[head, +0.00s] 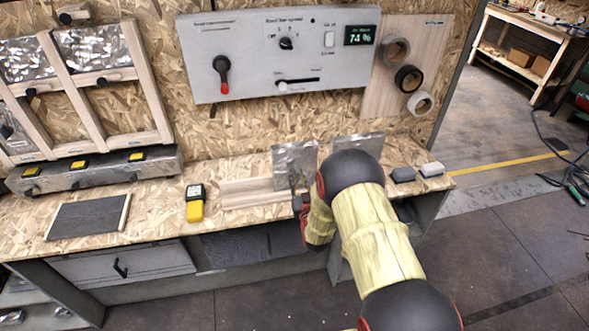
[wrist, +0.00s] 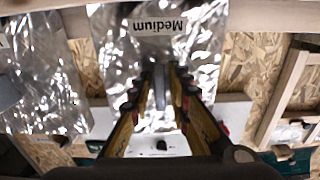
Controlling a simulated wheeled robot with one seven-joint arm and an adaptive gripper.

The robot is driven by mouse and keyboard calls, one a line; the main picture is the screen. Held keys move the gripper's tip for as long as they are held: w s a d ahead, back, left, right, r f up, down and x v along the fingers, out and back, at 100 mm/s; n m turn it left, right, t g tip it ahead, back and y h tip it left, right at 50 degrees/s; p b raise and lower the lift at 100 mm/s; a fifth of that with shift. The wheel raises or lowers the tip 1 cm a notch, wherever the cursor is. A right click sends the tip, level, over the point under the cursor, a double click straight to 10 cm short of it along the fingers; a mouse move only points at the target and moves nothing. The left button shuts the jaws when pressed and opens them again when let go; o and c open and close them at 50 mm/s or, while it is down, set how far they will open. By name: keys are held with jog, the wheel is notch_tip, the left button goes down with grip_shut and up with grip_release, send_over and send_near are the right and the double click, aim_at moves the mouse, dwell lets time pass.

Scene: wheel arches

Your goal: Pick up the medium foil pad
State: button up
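The medium foil pad (head: 293,158) stands upright in a wooden rack on the bench, a crinkled silver sheet. In the wrist view the foil pad (wrist: 110,50) fills the middle, with an upside-down "Medium" label at its top edge. My gripper (head: 299,193) is in front of it, low down. In the wrist view my gripper (wrist: 160,78) has its fingers apart, on either side of a narrow grey tab on the pad. Gaps seem to show beside the tab; contact is hard to tell. My arm hides part of the rack.
A second foil pad (head: 358,146) stands to the right, partly behind my arm. A control panel (head: 285,55) hangs above.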

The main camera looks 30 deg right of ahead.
aim_at(296, 163)
grip_shut()
jog(key=shift+r, duration=0.1)
dwell(0.3)
jog(key=shift+r, duration=0.55)
notch_tip(296, 163, up, 2)
jog(key=shift+r+p, duration=0.25)
jog(key=shift+p, duration=0.4)
jog(key=s+r+p, duration=0.4)
jog(key=s+r, duration=0.8)
jog(key=s, duration=0.2)
jog(key=shift+a, duration=0.15)
